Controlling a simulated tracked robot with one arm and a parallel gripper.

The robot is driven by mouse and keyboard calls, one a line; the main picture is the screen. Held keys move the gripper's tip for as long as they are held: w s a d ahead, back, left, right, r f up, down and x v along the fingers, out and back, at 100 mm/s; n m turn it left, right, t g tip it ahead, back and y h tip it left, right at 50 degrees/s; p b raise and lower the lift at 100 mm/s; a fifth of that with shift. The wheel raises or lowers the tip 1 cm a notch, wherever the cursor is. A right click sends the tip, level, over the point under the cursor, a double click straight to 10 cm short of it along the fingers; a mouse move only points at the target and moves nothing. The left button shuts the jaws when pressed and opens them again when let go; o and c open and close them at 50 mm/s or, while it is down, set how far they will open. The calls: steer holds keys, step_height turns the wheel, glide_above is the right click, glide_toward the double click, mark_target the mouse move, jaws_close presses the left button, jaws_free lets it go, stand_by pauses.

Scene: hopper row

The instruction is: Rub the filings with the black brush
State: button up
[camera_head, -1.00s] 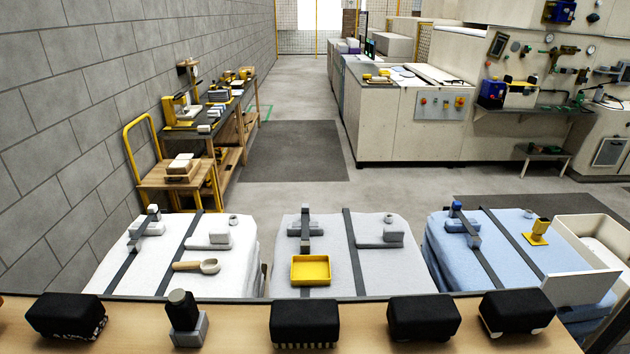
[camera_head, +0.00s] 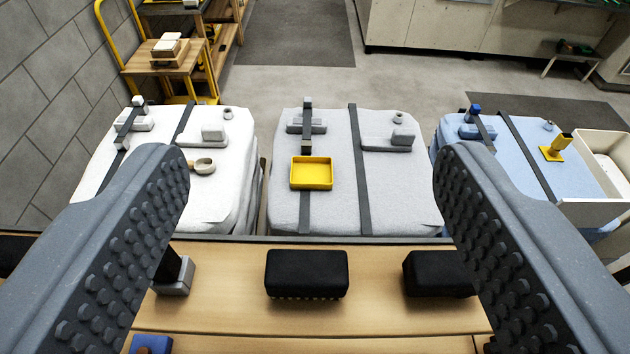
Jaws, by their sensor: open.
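A black block with a row of short bristles under its front edge, the black brush (camera_head: 307,272), lies on the wooden bench (camera_head: 380,318). My gripper (camera_head: 312,168) is open and empty. Its two studded grey fingers stand wide apart, left and right of the brush in the picture, and do not touch it. A similar black block (camera_head: 436,274) lies to the right, partly hidden by the right finger; its underside cannot be made out. I cannot make out any filings.
A grey block with a black top (camera_head: 176,275) stands behind the left finger. A blue item (camera_head: 152,344) shows at the bottom edge. Beyond the bench are white, grey and blue covered hoppers, with a yellow tray (camera_head: 311,173) on the grey one (camera_head: 400,200).

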steer(key=w+f+n+g+p, duration=0.4)
steer(key=w+n+g+p, duration=0.1)
steer(key=w+n+p, duration=0.15)
steer(key=n+g+p, duration=0.9)
steer(key=n+g, duration=0.1)
steer(key=n, duration=0.1)
glide_above(307, 267)
step_height(307, 267, down, 7)
step_height(307, 267, down, 6)
steer(key=shift+s+r+b, duration=0.1)
steer(key=shift+r+b, duration=0.1)
steer(key=shift+b, duration=0.75)
steer(key=shift+f+p, duration=0.85)
steer(key=shift+f, duration=3.45)
steer(key=c, duration=1.1)
